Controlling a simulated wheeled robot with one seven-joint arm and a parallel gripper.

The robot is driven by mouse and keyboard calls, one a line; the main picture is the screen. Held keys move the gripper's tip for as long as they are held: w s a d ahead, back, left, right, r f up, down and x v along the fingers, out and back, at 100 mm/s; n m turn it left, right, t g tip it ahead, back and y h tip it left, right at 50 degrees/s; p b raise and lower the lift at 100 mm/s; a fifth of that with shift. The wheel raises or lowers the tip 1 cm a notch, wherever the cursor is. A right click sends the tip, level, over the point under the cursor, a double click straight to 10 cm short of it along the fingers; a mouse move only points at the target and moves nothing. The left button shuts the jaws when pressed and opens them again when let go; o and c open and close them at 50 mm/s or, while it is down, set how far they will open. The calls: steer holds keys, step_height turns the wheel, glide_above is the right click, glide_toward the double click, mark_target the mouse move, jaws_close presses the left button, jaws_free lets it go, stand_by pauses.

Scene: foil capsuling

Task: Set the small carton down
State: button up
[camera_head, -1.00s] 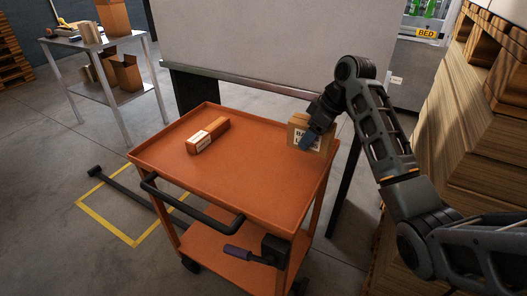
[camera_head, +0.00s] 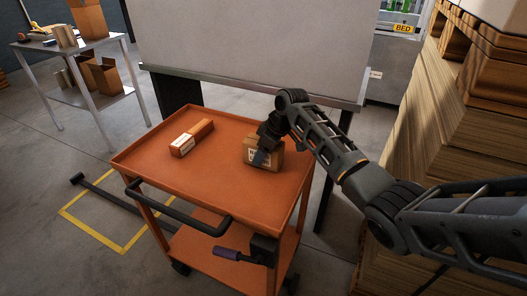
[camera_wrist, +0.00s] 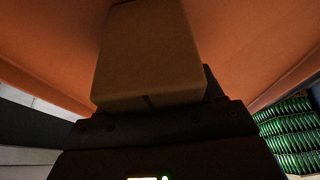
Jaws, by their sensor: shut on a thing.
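The small carton (camera_head: 274,160) is a brown box with a white printed label, at the right part of the orange cart's top tray (camera_head: 222,180). My gripper (camera_head: 262,155) is shut on it from above and the front. In the wrist view the carton (camera_wrist: 148,55) fills the middle, held at the gripper (camera_wrist: 155,105), with the orange tray surface behind it. The carton is at or just above the tray; I cannot tell whether its base touches.
An orange-brown box with a white label (camera_head: 191,138) lies on the tray to the left. The tray has a raised rim and a black handle (camera_head: 180,213) in front. A grey panel (camera_head: 255,40) stands behind, and stacked wood (camera_head: 450,110) is at right. The tray's front middle is clear.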

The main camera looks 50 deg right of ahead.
steer(key=shift+f, duration=0.2)
steer(key=o, duration=1.3)
steer(key=shift+r, duration=0.1)
steer(key=shift+s+r, duration=0.15)
steer(key=shift+r, duration=0.4)
steer(key=v, duration=1.1)
steer(key=shift+r+b, duration=0.1)
steer(key=shift+b, duration=0.2)
